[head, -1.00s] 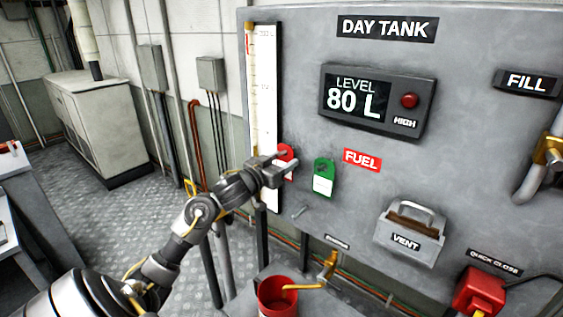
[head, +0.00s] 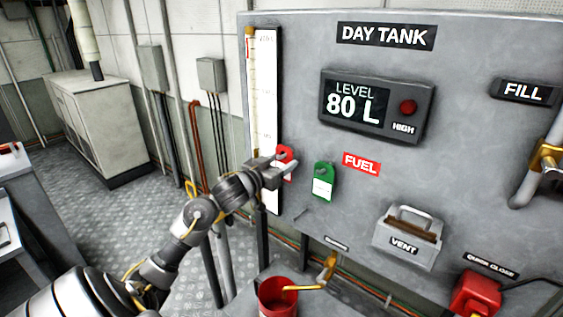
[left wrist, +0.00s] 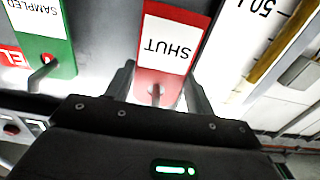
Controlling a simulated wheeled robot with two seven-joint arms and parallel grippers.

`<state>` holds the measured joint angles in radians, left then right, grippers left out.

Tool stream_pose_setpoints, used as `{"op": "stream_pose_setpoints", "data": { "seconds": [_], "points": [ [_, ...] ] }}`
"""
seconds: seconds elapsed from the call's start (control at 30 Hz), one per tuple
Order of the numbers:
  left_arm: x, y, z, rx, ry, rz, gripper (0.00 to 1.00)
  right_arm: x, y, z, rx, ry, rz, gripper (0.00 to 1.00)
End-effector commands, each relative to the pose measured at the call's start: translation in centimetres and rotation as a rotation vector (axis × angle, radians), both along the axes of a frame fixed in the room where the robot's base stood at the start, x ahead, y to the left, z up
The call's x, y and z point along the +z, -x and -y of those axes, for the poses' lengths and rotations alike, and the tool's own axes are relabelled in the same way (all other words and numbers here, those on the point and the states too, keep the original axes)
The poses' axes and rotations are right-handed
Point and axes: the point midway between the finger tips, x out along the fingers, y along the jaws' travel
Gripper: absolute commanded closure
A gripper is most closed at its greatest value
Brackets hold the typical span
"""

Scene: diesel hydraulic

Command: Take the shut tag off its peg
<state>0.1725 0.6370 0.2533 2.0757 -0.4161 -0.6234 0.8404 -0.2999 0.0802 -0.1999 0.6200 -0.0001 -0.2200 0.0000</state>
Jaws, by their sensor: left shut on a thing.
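The red shut tag (head: 286,154) is at the left part of the day tank panel, just right of the level gauge. In the left wrist view the red tag (left wrist: 171,45) shows its white label reading SHUT, upside down. A peg end (left wrist: 155,92) shows at the tag's hole end. My left gripper (head: 281,172) is at the tag, and in the left wrist view its fingers (left wrist: 160,92) stand on either side of it, shut on it. My gripper partly hides the tag in the head view. My right gripper is in neither view.
The level gauge (head: 267,100) stands close on the left. Below are a red bucket (head: 268,301) and a brass tap (head: 329,268). A vent box (head: 408,240) is further right.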

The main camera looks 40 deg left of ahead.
Motion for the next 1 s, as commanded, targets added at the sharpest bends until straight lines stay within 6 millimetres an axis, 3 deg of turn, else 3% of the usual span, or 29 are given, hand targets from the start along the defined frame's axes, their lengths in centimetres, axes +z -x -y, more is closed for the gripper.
{"op": "stream_pose_setpoints", "data": {
  "seconds": [0.6, 1.0],
  "points": [
    [0.4, 2.0, 0.1, -0.001, 0.0, 0.001, 0.68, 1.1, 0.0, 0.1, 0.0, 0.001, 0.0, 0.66],
    [0.4, 2.3, 0.1, 0.0, 0.0, 0.003, 0.68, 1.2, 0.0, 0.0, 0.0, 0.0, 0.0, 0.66]
  ]
}}
